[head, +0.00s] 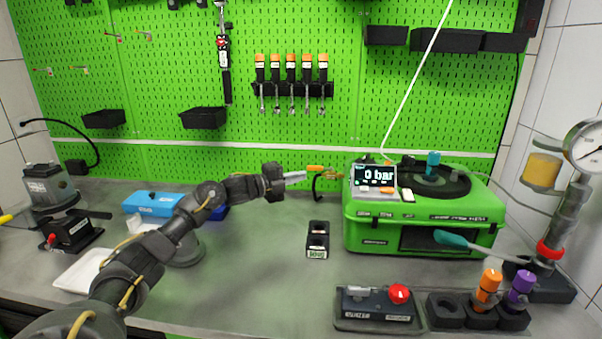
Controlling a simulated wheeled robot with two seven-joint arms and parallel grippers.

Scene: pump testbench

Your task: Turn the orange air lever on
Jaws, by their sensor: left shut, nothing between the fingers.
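The small orange lever (315,168) shows just left of the green test case (370,237), above a dark curved hose or hook. My left arm reaches in from the lower left. My left gripper (302,176) is shut and empty, its fingertips pointing right, right beside the lever's left end. I cannot tell whether the tips touch the lever. The display (374,176) on the case reads 0 bar. My right gripper is not in view.
A black two-hole holder (318,240) stands on the grey bench below the lever. A red-button box (375,307) and orange and purple fittings (488,284) are at the front right. A gauge column (568,215) stands far right. A blue box (152,204) lies behind my arm.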

